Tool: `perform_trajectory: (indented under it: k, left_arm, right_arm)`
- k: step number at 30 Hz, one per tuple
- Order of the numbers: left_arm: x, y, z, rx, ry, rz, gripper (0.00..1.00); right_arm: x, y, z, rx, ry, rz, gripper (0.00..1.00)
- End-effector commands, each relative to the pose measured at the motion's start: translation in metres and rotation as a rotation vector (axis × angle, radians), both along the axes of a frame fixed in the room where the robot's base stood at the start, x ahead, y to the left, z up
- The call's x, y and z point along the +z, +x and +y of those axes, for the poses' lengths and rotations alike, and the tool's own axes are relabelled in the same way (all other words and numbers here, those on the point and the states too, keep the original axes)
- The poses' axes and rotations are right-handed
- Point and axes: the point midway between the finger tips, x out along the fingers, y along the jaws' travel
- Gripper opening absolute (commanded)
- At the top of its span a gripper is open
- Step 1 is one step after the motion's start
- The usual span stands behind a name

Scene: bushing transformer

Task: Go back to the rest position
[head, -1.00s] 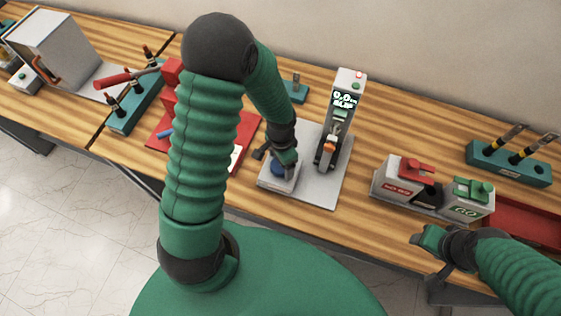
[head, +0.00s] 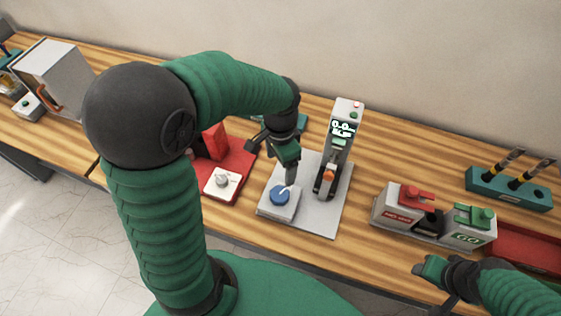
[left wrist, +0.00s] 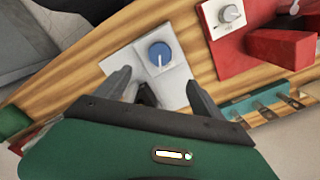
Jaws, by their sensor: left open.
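My left gripper (head: 273,158) hangs above and behind the blue knob (head: 280,195) on its pale block, which sits on the front of a grey plate (head: 318,222). In the left wrist view my left gripper's (left wrist: 155,88) two fingers are spread with nothing between them, and the blue knob (left wrist: 160,55) shows just beyond them, apart. My right gripper (head: 432,282) is at the lower right, in front of the table edge; its jaws are too unclear to read.
A display tester (head: 342,130) stands on the grey plate, close right of my left gripper. The NO-GO and GO bins (head: 402,210), a red tray (head: 520,250) and a teal holder (head: 505,190) are at right. A red fixture (head: 235,165) is at left.

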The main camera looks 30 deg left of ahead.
Motion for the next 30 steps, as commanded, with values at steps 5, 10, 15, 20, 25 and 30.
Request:
perform_trajectory:
  k: [5, 10, 15, 20, 25, 30]
  left_arm:
    - [0.006, 0.0, 0.0, 0.0, -0.001, 0.002, 0.79]
    - [0.006, 0.0, 0.0, 0.0, -0.001, 0.0, 0.79]
    - [0.004, -0.001, -0.001, 0.002, 0.0, -0.001, 0.79]
    - [-0.056, -0.021, -0.023, 0.171, 0.005, -0.083, 0.79]
    - [-0.103, -0.048, -0.044, 0.433, -0.046, -0.21, 0.79]
    - [-0.1, -0.05, -0.046, 0.48, -0.057, -0.228, 0.79]
  right_arm:
    - [0.0, 0.0, 0.0, 0.0, 0.0, 0.0, 0.5]
    - [0.0, 0.0, 0.0, 0.0, 0.0, 0.0, 0.5]
    - [-0.001, 0.0, 0.0, 0.0, 0.0, 0.0, 0.5]
    - [-0.045, 0.0, 0.0, 0.0, 0.0, 0.0, 0.5]
    - [-0.075, 0.0, 0.0, 0.0, 0.0, 0.001, 0.5]
    - [-0.07, 0.0, 0.0, 0.0, 0.0, 0.0, 0.5]
